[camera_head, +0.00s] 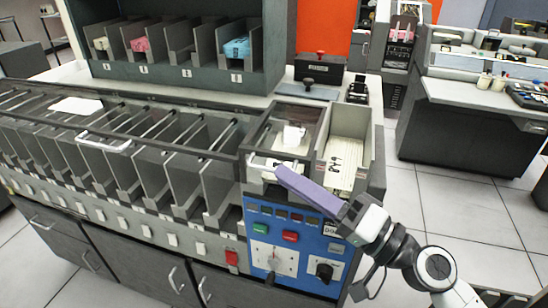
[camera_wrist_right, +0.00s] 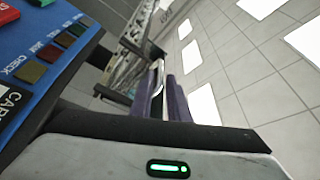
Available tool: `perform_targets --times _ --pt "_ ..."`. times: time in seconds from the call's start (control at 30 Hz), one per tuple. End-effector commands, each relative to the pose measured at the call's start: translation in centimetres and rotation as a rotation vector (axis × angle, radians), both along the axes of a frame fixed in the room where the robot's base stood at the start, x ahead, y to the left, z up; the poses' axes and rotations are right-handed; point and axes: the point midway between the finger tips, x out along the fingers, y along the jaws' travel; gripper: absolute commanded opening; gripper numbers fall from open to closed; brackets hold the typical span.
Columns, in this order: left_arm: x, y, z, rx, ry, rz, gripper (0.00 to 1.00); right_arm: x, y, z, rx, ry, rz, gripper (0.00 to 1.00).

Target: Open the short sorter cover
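The short sorter cover (camera_head: 300,115) is a dark-framed clear panel over the right-hand section of the card sorter, left of the card hopper. It looks closed. A pale handle (camera_head: 262,167) sits at its front edge. My right gripper (camera_head: 281,175) reaches in from the lower right, its purple fingers over the blue control panel and their tips at or beside the handle. In the right wrist view the two fingers (camera_wrist_right: 166,98) lie close together with a thin light strip between them. Whether they hold the handle is unclear. My left gripper is not in view.
The long cover (camera_head: 103,142) lies over several card pockets to the left. The blue control panel (camera_head: 290,240), with knobs and buttons, is below the gripper. The hopper (camera_head: 345,150) holds cards. A card rack (camera_head: 190,70) stands behind. Floor (camera_head: 480,220) is clear at right.

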Motion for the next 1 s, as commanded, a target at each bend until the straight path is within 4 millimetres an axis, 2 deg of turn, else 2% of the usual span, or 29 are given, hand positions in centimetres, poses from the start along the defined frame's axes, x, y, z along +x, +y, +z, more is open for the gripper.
perform_targets --times 0.03,0.3,0.6,0.63,0.7,0.73,1.0 --pt "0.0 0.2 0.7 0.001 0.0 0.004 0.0 0.6 0.8 0.7 0.003 -0.001 0.0 0.15" --pt "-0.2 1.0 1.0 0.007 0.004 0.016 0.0 2.3 3.1 0.9 0.001 0.0 -0.001 0.15" --pt "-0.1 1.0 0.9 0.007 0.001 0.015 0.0 2.4 3.3 0.8 -0.001 0.001 0.0 0.15" --pt "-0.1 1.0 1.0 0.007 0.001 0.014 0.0 2.4 3.3 0.8 -0.001 0.001 0.0 0.14" --pt "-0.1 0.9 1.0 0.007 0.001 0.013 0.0 2.4 3.3 0.8 -0.001 0.001 0.0 0.02" --pt "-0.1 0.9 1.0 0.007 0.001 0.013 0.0 2.4 3.3 0.8 -0.001 0.001 0.0 0.0" --pt "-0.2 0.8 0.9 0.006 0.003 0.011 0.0 2.4 3.3 0.8 -0.001 0.0 -0.001 0.0"
